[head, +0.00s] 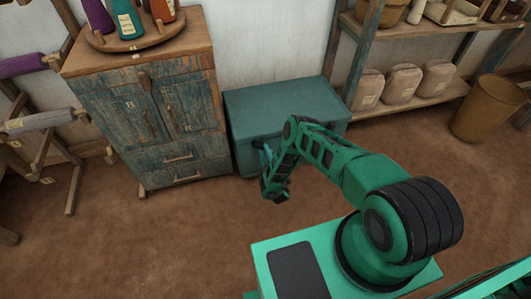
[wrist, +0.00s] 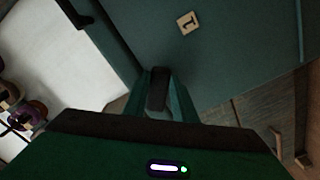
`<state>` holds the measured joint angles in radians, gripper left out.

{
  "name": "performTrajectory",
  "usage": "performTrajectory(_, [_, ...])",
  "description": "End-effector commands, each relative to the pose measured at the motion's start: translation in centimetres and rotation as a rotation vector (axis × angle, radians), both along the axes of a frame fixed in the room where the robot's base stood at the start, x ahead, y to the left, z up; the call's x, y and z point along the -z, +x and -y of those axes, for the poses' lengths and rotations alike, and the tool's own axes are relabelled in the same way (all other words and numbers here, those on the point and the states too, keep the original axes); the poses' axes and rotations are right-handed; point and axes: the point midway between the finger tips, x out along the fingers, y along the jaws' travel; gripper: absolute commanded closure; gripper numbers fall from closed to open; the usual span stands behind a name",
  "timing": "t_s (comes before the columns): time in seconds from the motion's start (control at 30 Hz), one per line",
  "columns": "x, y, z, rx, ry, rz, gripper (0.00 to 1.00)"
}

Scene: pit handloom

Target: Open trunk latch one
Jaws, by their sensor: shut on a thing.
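The trunk (head: 280,103) is a teal box with its lid down, standing against the wall in the head view. Its teal face (wrist: 235,60) fills much of the wrist view. My gripper (head: 262,150) is at the trunk's front, near its left side. In the wrist view, my gripper (wrist: 160,92) has its two teal fingers shut around a small dark latch (wrist: 157,84). A second dark fitting (wrist: 75,14) shows at the upper left. A small pale tag (wrist: 188,23) with a dark mark is on the face. My arm hides part of the trunk's front in the head view.
A worn blue wooden cabinet (head: 160,110) stands close to the trunk's left, with drawer handles facing out. A shelf (head: 410,108) with several wrapped bundles and a brown bucket (head: 487,108) are at the right. The brown floor in front is clear.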

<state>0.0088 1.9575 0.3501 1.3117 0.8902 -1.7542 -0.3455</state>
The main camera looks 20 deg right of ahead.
Motion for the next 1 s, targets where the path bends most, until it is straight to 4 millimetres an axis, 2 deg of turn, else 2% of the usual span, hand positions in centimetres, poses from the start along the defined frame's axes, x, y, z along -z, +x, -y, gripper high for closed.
performTrajectory(0.6, [0.16,-0.05,-0.22,-0.001,-0.521,-0.003,0.97])
performTrajectory(1.0, [0.23,-0.13,-0.29,-0.002,-0.667,-0.003,0.97])
